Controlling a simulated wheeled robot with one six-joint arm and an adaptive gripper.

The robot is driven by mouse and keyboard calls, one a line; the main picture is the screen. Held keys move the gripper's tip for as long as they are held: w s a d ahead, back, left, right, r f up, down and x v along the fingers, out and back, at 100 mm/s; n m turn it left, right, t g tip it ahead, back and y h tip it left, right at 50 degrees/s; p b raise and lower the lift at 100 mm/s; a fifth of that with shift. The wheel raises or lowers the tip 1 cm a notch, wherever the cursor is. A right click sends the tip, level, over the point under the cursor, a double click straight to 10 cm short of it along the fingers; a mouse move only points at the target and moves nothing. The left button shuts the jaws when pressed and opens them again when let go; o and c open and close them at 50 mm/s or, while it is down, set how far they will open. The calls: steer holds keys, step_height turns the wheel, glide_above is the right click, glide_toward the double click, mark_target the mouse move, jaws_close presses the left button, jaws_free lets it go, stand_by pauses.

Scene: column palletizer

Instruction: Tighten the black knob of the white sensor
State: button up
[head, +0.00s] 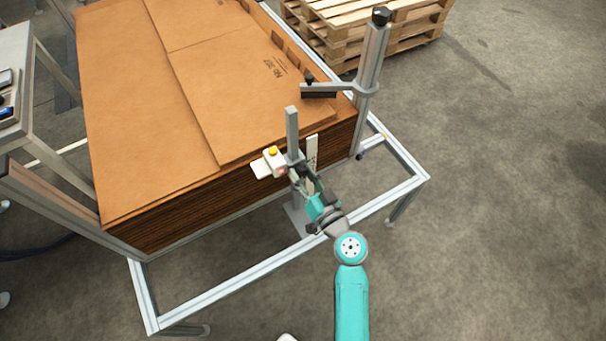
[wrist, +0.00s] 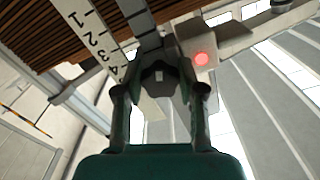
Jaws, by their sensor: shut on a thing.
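The white sensor (head: 262,168) sits on an upright metal post (head: 292,125) at the front of the cardboard stack. It has a yellow cap (head: 273,151) on top. In the wrist view the white sensor (wrist: 222,47) shows a lit red spot. My gripper (head: 301,177) reaches the post just right of the sensor. In the wrist view my gripper (wrist: 158,78) is shut on the black knob (wrist: 158,72), which sits between its two fingers. The fingers hide the knob's sides, and in the head view the knob cannot be made out.
A white ruler (head: 312,150) stands right of the post. A stack of brown cardboard sheets (head: 150,110) lies behind, within an aluminium frame (head: 240,281). A thicker post (head: 371,58) with a side arm stands at the right corner. Wooden pallets (head: 370,30) lie behind. The right floor is clear.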

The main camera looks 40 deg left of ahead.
steer(key=m, duration=0.7)
steer(key=shift+s+r, duration=0.1)
steer(key=shift+r, duration=0.05)
steer(key=m, duration=0.3)
steer(key=shift+r+m, duration=0.1)
steer(key=shift+m, duration=2.1)
steer(key=o, duration=1.2)
steer(key=shift+c, duration=0.2)
steer(key=v, duration=1.2)
steer(key=shift+s, duration=0.1)
